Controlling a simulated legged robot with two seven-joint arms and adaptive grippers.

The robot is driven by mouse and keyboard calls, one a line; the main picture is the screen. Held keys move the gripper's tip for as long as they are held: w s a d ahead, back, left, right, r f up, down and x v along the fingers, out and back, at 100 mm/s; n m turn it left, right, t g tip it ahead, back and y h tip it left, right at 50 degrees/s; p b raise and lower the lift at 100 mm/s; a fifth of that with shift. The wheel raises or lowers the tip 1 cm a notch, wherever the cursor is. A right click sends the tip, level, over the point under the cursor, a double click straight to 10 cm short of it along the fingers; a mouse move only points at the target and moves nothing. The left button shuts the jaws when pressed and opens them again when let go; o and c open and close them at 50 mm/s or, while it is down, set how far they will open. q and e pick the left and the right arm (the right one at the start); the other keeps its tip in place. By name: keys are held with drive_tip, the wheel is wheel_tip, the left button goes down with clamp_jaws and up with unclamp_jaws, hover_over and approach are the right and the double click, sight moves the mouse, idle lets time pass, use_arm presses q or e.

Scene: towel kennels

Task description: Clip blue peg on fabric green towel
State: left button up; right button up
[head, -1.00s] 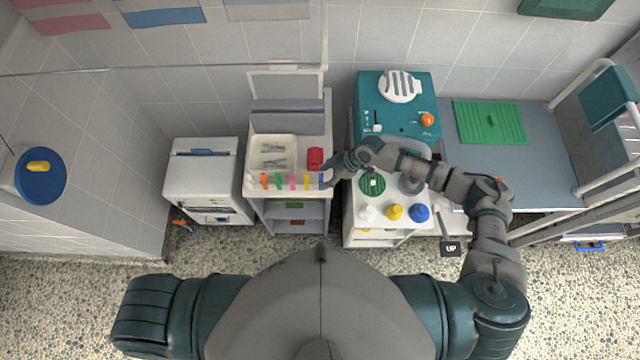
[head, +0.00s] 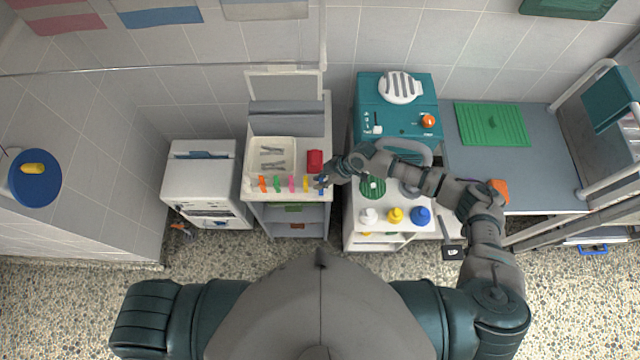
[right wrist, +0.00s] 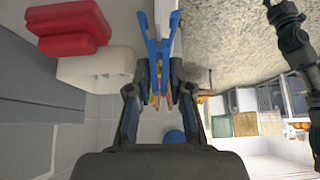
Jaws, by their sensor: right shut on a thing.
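The blue peg (right wrist: 161,42) is between the fingers of my right gripper (right wrist: 158,78) in the right wrist view, its two prongs pointing away from the palm. In the head view my right gripper (head: 326,181) is shut on it at the right end of a row of colored pegs on the white cart's front edge. The gripper covers much of the peg there. My left gripper is out of view. I cannot identify a green fabric towel for certain; a green panel (right wrist: 222,126) shows small and far off in the right wrist view.
An orange peg (head: 263,183), green peg (head: 278,183), pink peg (head: 292,183) and yellow peg (head: 306,183) stand close by. Behind them are a white tray (head: 250,158) and a red object (head: 315,161). Bottles (head: 396,215) stand on the cart to the right.

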drive_tip(key=shift+r, duration=0.1)
clamp_jaws()
drive_tip(key=shift+r+p, duration=1)
drive_tip(key=shift+r, duration=0.2)
drive_tip(key=shift+r+p, duration=2)
drive_tip(key=shift+r, duration=0.5)
